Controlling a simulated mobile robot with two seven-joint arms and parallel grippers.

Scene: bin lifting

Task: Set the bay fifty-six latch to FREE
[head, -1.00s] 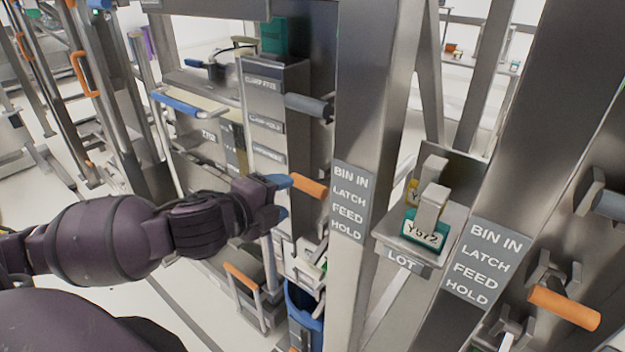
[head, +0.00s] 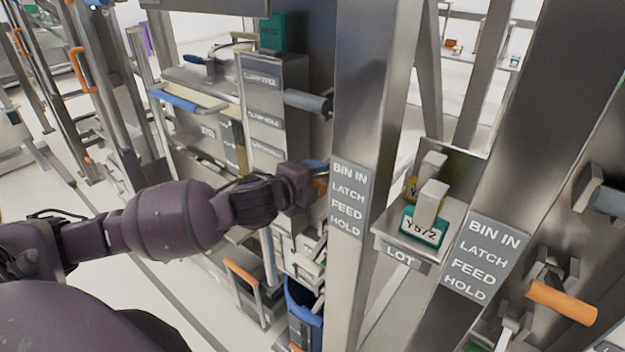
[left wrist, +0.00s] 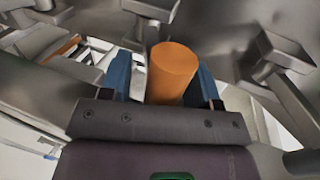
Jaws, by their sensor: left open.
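An orange latch handle (left wrist: 173,72) shows in the left wrist view, its rounded end between the two blue fingers of my left gripper (left wrist: 162,80). The gripper is open around it, and I cannot tell whether a finger touches it. In the head view my left gripper (head: 316,170) is at the latch beside the left post, and only a little of the orange shows there. The left post's plate (head: 347,200) reads BIN IN, LATCH, FEED, HOLD. I see no bay number fifty-six. My right gripper is not in view.
A second orange handle (head: 562,303) sits on the right post, beside a like plate (head: 482,260). Between the posts is a LOT shelf (head: 400,256) with a tag reading Y572. A grey handle (head: 307,102) juts out above my gripper. A blue bin (head: 303,300) stands below.

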